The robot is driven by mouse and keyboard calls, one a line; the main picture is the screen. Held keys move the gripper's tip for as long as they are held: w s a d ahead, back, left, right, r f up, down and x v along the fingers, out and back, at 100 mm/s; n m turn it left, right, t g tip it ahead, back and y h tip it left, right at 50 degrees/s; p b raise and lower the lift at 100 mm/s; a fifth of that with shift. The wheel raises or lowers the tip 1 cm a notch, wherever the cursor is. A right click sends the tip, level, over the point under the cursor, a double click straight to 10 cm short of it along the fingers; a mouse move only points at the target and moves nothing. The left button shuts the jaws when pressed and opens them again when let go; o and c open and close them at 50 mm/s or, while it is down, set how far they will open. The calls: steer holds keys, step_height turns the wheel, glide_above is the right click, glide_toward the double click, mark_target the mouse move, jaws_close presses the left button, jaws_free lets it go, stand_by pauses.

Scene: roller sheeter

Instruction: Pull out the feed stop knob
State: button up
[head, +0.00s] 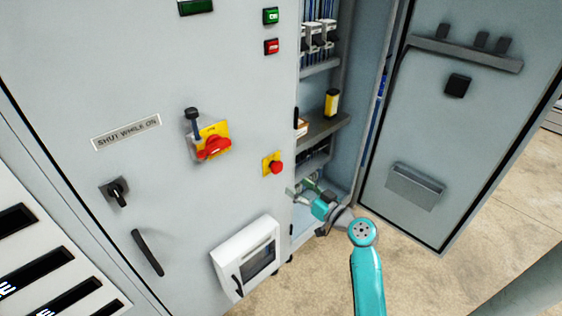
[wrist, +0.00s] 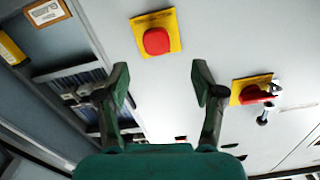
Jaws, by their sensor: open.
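A red round knob on a yellow plate (head: 275,167) sits on the grey cabinet front, near the edge of the open bay. It looks like the feed stop knob; its label is too small to read. In the wrist view the red knob (wrist: 156,40) is ahead of my gripper (wrist: 160,82), just beyond and between the two fingertips. The fingers are spread wide and empty, touching nothing. In the head view my gripper (head: 304,188) is low and right of the knob, by the cabinet's open edge.
A red rotary switch (head: 213,147) on a yellow plate, with a black-headed pin beside it, is left of the knob. A white windowed box (head: 247,258) is below. The cabinet door (head: 425,130) stands open at right. Green and red buttons are above.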

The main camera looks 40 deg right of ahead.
mark_target(279, 169)
steer(key=w, duration=1.1)
steer(key=shift+d+r, duration=0.25)
